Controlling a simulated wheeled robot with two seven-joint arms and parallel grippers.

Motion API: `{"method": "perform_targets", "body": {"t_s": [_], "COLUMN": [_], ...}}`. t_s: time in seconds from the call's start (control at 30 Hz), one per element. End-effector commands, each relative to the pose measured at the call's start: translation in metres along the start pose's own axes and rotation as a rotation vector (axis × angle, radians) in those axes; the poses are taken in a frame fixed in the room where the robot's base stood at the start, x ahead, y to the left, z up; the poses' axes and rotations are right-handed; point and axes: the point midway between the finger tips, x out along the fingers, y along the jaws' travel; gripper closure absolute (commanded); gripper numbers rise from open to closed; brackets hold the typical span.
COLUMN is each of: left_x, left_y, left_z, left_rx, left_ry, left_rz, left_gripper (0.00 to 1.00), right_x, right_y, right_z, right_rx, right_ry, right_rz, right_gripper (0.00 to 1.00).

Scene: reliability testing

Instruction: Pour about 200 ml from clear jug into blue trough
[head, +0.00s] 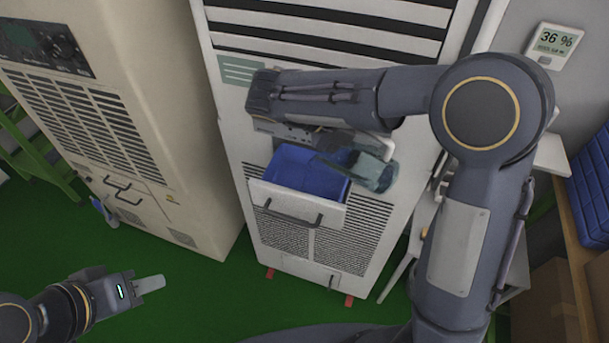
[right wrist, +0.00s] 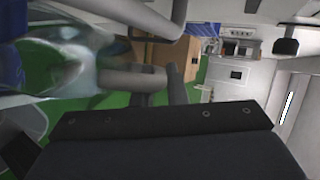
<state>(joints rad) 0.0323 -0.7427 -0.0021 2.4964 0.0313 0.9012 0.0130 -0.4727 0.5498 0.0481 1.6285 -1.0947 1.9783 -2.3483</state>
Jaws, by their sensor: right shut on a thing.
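The clear jug (head: 372,172) is a see-through, bluish vessel below my right gripper (head: 368,146), tilted strongly with its left end over the right part of the blue trough. My right gripper is shut on it; the exact grip is partly hidden. The jug also shows, large and blurred, at the left of the right wrist view (right wrist: 62,72). The blue trough (head: 290,172) sits in the open white drawer of the tall cabinet. I cannot tell the liquid level or any stream. My left gripper (head: 150,285) is low at left, away from both; its finger gap cannot be made out.
The white cabinet (head: 235,135) with the drawer (head: 268,196) stands in the middle. A beige cabinet (head: 150,140) is to its left. A wall display (head: 553,44) reads 36 %. Blue crates (head: 592,190) and cardboard boxes are at right. The green floor (head: 200,295) is open in front.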

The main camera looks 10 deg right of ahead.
Motion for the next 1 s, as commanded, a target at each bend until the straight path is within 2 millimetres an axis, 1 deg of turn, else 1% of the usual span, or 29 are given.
{"method": "perform_targets", "body": {"t_s": [1.0], "left_x": [-0.0001], "left_y": [0.0], "left_z": [0.0], "left_rx": [0.0], "left_ry": [0.0], "left_rz": [0.0], "left_gripper": [0.64], "right_x": [-0.0063], "right_y": [-0.0022], "right_z": [0.0021], "right_rx": [-0.015], "right_ry": [0.009], "right_rz": [-0.039], "right_gripper": [1.0]}}
